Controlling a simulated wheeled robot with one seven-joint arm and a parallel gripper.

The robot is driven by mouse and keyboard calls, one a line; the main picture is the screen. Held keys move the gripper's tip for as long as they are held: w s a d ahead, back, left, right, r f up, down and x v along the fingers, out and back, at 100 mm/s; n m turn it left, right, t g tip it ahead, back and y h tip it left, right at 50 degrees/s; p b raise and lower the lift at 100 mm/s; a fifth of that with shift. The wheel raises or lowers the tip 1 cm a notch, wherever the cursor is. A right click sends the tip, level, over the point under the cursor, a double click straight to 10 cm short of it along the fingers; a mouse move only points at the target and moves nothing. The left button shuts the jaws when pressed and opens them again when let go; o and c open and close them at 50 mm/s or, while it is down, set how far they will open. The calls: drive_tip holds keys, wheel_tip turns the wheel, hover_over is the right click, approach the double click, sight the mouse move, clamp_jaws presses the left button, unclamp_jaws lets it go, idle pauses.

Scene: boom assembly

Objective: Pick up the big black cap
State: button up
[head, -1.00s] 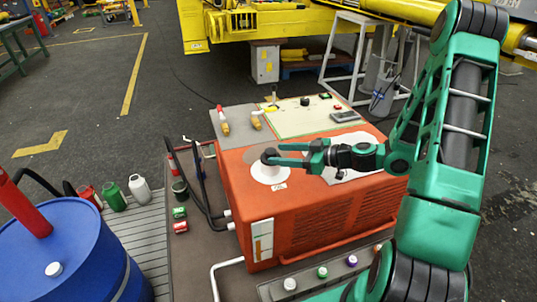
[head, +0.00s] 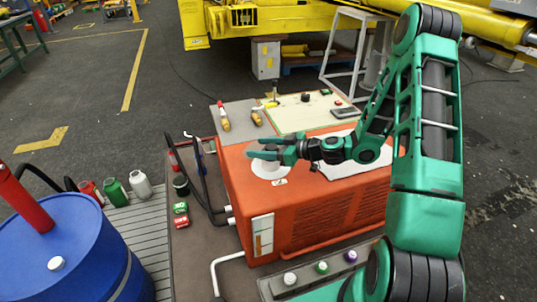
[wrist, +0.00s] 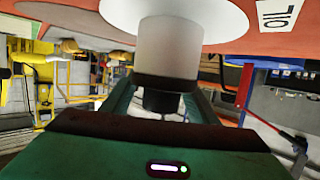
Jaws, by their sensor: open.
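The big black cap (wrist: 165,86) sits on a pale upright neck in the middle of a white disc on the orange machine, by an OIL label. In the head view the cap (head: 270,147) is partly hidden by the fingers. My gripper (head: 262,149) reaches over it from the right, one finger on each side. In the wrist view my gripper (wrist: 162,105) has its fingers spread around the cap. It is open, and I cannot tell whether either finger touches the cap.
The orange machine (head: 300,215) stands on a platform. Black hoses (head: 201,180) rise at its left. A blue drum (head: 65,250) stands at front left, with small bottles behind it. Hand tools (head: 224,120) lie at the back of the bench.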

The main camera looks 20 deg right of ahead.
drive_tip(key=c, duration=1.2)
drive_tip(key=shift+r, duration=0.1)
